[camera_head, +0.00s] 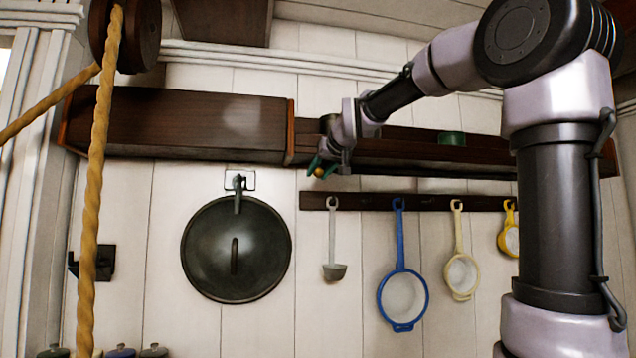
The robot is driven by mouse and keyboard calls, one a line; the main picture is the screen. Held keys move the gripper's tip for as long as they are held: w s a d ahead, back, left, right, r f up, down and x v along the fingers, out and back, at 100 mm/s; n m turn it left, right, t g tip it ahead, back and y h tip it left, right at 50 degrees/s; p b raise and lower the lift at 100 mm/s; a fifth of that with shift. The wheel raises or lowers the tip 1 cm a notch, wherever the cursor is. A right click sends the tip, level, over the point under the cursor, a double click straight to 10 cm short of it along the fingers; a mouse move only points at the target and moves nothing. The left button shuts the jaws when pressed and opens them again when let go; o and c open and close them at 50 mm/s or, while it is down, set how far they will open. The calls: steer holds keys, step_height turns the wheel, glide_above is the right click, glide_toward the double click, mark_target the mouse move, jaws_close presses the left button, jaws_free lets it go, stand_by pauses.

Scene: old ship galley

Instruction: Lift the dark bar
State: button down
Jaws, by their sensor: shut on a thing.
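My gripper (321,168) has green fingertips and hangs in front of the wall shelf, near the middle of the view. It is shut on a small yellow round thing (319,172), which looks like a knob. I cannot tell whether this knob belongs to a bar. A long dark wooden bar (450,153) runs along the front of the shelf, to the right behind my gripper. A thinner dark rail (375,201) with hooks is fixed to the wall below it. I cannot tell which of the two is the task's dark bar.
A tall dark board (190,122) fronts the shelf's left part. A green round thing (451,138) sits on the right part. A ladle (335,255), a blue-rimmed pan (402,290) and other utensils hang below. A large dark lid (236,270) hangs left. A rope (96,190) hangs far left.

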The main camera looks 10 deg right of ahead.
steer(key=shift+s+r, duration=0.25)
steer(key=shift+r, duration=0.7)
steer(key=shift+s+r, duration=0.25)
steer(key=shift+r, duration=0.65)
steer(key=c, duration=0.5)
jaws_free()
steer(key=shift+a, duration=0.1)
steer(key=shift+d, duration=0.2)
steer(key=v, duration=1)
steer(key=shift+s+f, duration=0.15)
steer(key=shift+s, duration=0.15)
